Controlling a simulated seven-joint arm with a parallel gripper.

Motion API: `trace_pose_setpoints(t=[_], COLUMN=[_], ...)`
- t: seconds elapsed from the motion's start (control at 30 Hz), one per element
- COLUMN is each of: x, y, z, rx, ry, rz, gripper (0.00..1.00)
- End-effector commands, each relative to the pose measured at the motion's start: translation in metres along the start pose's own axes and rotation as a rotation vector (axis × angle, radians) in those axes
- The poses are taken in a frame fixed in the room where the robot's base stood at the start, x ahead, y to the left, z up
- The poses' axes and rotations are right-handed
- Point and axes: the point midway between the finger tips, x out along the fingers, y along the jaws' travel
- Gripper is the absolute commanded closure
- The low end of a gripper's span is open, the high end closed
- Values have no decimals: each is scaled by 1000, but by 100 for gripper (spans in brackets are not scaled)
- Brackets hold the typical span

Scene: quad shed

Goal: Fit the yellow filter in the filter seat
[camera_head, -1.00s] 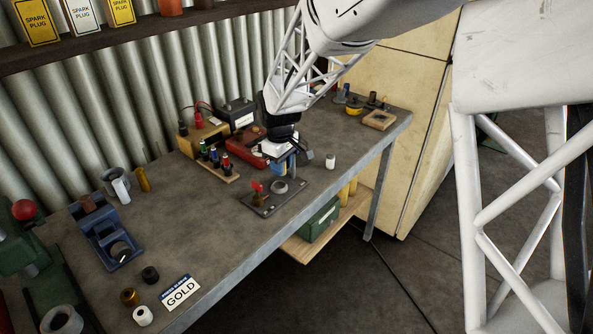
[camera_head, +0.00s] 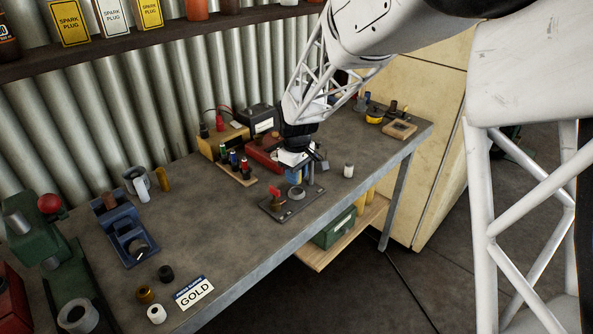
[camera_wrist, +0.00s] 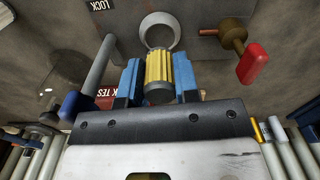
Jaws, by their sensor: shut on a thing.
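The yellow filter (camera_wrist: 158,72) is a ribbed yellow cylinder with a grey end, seen in the wrist view. My gripper (camera_wrist: 158,80) is shut on it, with a blue finger on each side. The filter seat is a pale grey ring (camera_wrist: 161,31) just beyond the filter in that view. In the head view the seat ring (camera_head: 296,192) stands on a dark plate (camera_head: 287,211), with my gripper (camera_head: 298,174) close above it. The filter is mostly hidden there by my fingers. I cannot tell whether filter and ring touch.
A red-handled valve (camera_wrist: 251,63) and a grey post (camera_wrist: 98,66) flank the seat. A rack of coloured small parts (camera_head: 237,166) and a red box (camera_head: 262,153) stand behind. A white cylinder (camera_head: 348,170) stands to the right. The bench front edge is close to the plate.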

Motion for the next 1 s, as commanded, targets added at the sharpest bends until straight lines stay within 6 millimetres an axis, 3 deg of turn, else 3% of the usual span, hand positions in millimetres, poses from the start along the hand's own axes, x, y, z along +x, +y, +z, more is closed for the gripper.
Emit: trace_pose_setpoints(t=[0.4, 1.0], x=[21, 24], y=[0, 0], z=[0, 0], rx=[0, 0], ry=[0, 0], rz=[0, 0], gripper=[93, 93])
